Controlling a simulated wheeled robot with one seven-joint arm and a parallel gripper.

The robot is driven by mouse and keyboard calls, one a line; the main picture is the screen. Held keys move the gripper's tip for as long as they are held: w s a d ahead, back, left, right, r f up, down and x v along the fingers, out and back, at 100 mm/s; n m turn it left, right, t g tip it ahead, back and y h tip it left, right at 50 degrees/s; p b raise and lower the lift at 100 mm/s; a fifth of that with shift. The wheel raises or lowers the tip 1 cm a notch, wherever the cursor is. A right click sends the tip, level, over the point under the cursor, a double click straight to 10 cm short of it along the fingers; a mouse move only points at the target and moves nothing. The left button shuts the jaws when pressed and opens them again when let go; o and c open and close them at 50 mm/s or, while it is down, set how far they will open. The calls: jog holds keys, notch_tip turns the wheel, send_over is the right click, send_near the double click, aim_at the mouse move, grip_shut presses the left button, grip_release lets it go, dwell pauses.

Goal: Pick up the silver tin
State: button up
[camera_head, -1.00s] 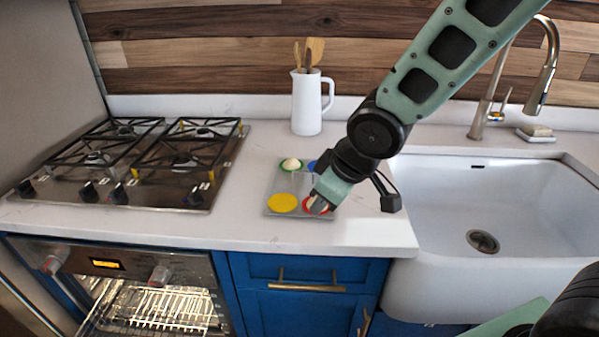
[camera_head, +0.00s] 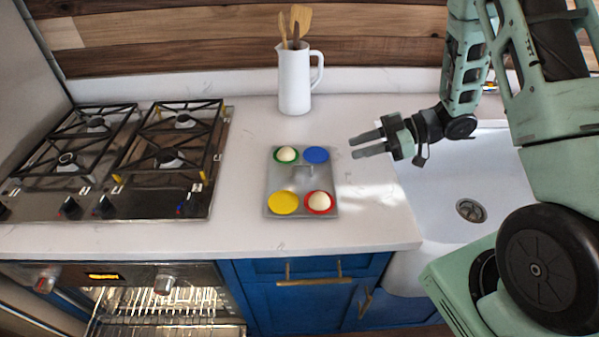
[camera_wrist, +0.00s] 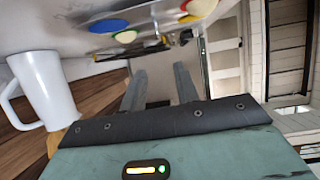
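The silver tin (camera_head: 281,178) is a flat, grey tray on the counter, with green, blue, yellow and red round spots and a small upright grip in its middle. A pale ball (camera_head: 287,154) sits on the green spot, and another pale ball (camera_head: 319,201) on the red spot. The blue and yellow spots are bare. My gripper (camera_head: 354,147) is open and empty, to the right of the tin and apart from it, its fingers pointing left. In the wrist view the tin (camera_wrist: 103,53) shows at the top, past the open fingers.
A white jug (camera_head: 294,82) with wooden utensils stands behind the tin. A gas hob (camera_head: 190,206) lies to the left. A white sink (camera_head: 480,170) is to the right, partly hidden by my arm. The counter in front of the tin is clear.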

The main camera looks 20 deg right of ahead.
jog(key=p, duration=0.3)
send_near(301, 166)
jog(key=x, duration=0.4)
jog(key=shift+w+a+r, duration=0.1)
jog(key=shift+w+r, duration=0.05)
jog(key=shift+f+p+x, duration=0.15)
jog(key=shift+p+x, duration=0.5)
jog(key=shift+x, duration=0.85)
jog(key=shift+f+p+x, duration=0.15)
jog(key=shift+p+x, duration=0.45)
jog(key=shift+x, duration=0.85)
grip_shut()
